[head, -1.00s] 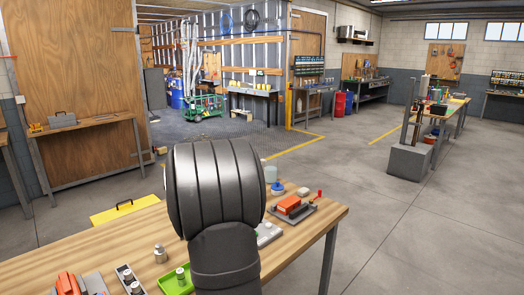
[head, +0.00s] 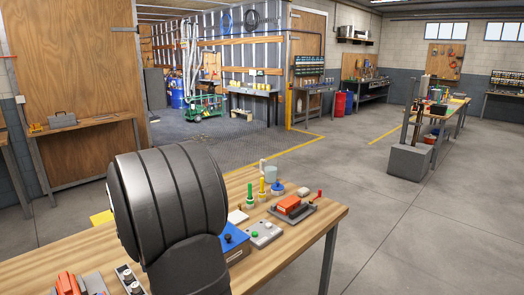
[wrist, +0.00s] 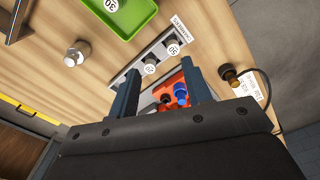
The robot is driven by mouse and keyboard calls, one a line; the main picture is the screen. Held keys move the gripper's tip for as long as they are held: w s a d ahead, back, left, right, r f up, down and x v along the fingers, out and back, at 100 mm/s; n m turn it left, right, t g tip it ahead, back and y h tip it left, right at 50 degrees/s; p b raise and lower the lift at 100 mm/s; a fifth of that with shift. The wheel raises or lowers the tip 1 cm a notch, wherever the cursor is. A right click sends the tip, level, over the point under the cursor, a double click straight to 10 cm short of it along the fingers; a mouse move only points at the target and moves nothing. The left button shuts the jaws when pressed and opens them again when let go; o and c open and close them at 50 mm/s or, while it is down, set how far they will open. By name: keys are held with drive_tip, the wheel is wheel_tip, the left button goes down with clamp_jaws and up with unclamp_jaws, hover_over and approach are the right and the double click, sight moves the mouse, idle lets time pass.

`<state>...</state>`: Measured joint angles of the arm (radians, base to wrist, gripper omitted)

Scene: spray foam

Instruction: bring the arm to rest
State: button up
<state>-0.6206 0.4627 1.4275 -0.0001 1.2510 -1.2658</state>
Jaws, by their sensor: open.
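My gripper (wrist: 161,70) shows in the wrist view with its two dark fingers apart and nothing between them. It is above the wooden table (wrist: 220,40), over a metal rack (wrist: 150,62) holding several labelled metal pieces and near an orange device (wrist: 172,92) with red and blue knobs. In the head view my dark arm link stands over the left-middle of the table (head: 300,236) and hides part of it. My gripper itself is not visible there.
The wrist view shows a green tray (wrist: 118,12), a metal cylinder (wrist: 78,52) and a brass-coloured fitting (wrist: 228,73). In the head view, a blue box (head: 233,243), a grey box (head: 262,234) and an orange item on a dark tray (head: 291,206) sit right of my arm.

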drive_tip(key=s+a+f, duration=0.3)
drive_tip(key=s+a, duration=0.6)
drive_tip(key=a, duration=0.5)
drive_tip(key=shift+a, duration=0.25)
